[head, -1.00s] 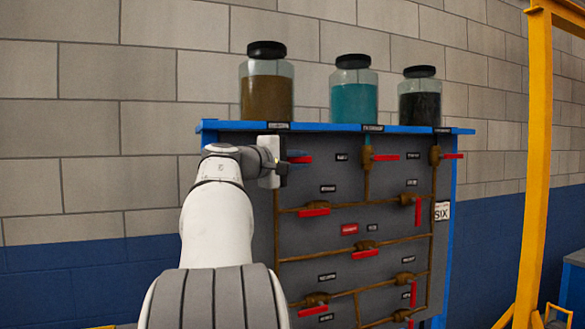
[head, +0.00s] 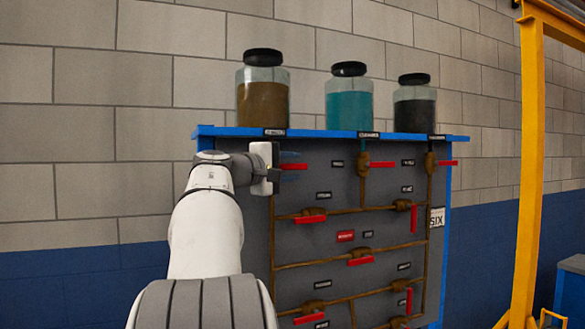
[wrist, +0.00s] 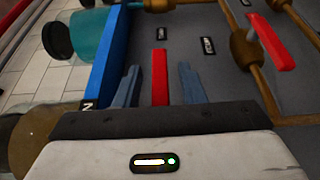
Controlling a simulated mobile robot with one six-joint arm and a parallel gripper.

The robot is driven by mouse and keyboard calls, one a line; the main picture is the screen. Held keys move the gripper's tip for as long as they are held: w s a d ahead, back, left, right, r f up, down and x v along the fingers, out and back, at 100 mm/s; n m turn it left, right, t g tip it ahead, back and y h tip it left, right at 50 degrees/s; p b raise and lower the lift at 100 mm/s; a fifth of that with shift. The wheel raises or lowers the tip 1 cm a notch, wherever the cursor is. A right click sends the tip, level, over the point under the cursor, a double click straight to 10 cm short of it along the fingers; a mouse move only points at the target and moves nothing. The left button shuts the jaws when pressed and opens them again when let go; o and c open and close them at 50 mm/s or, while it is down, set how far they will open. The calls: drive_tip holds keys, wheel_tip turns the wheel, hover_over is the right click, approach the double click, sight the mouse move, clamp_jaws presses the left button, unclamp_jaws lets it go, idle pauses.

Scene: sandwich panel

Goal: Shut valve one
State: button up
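The top-left valve below the brown jar has a red handle (head: 294,166) that points sideways to the right; its body is hidden behind my gripper. I cannot read its label, so its number is not clear. In the wrist view the same red handle (wrist: 160,75) stands between the two grey fingers. My gripper (wrist: 159,84) is open, with a gap visible on each side of the handle. In the head view my gripper (head: 284,167) is at the upper left of the grey panel (head: 335,185), just below the blue shelf.
The blue shelf (head: 350,133) carries a brown jar (head: 262,100), a teal jar (head: 349,100) and a dark jar (head: 414,105). Other red-handled valves (head: 380,164) sit on brown pipes to the right and below. A yellow post (head: 531,150) stands at the right.

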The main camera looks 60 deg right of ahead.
sight(285, 167)
drive_tip(key=v, duration=0.7)
drive_tip(key=shift+b, duration=0.35)
